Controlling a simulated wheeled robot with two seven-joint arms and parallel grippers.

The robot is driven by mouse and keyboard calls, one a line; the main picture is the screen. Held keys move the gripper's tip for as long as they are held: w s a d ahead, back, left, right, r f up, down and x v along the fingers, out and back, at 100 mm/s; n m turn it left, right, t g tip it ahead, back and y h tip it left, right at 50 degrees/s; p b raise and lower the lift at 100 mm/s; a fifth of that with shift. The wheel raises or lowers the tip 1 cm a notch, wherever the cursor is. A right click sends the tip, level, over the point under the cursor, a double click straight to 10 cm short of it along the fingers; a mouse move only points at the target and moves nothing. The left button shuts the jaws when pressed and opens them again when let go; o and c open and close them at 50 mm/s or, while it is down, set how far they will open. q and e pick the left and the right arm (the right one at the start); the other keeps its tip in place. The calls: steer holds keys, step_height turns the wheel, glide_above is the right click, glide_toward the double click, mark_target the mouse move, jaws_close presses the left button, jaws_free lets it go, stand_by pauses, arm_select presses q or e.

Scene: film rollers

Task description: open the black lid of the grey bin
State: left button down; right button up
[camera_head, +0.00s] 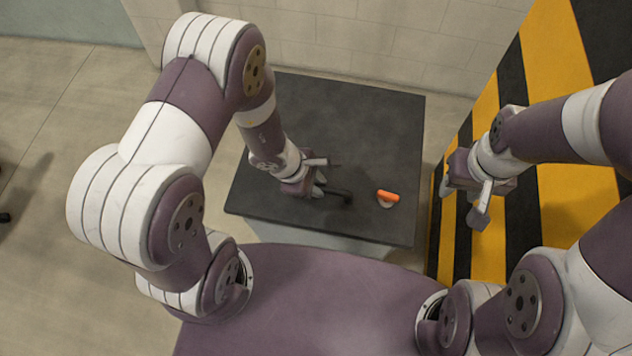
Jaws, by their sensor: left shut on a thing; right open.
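The black lid (345,115) lies flat over the grey bin (300,234), whose light front wall shows just below the lid's near edge. A short dark handle (340,195) stands on the lid near its front edge. My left gripper (320,178) is down at the lid and shut on the handle, part of which shows to the right of the fingers. My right gripper (463,204) is open and empty, beyond the lid's right edge.
A small orange piece (388,196) on a pale round base sits on the lid, right of the handle. A yellow and black striped surface (560,80) lies close on the right. A block wall (350,45) stands behind the bin. The floor (50,130) at left is mostly clear.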

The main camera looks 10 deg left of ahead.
arm_select(q)
steer(key=w+r+p, duration=0.6)
steer(key=r+p, duration=0.4)
steer(key=p, duration=0.1)
steer(key=w+r+g+p, duration=0.1)
steer(key=w+r+p, duration=0.4)
steer(key=r+p, duration=0.5)
steer(key=shift+w+r+p, duration=0.25)
steer(key=shift+w+p, duration=0.1)
steer(key=shift+p, duration=0.8)
steer(key=shift+a, duration=0.1)
steer(key=c, duration=1.4)
jaws_free()
steer(key=o, duration=0.4)
steer(key=shift+w+f, duration=0.1)
steer(key=shift+w, duration=0.05)
steer(key=b+v, duration=0.2)
steer(key=v, duration=1)
steer(key=shift+r, duration=0.25)
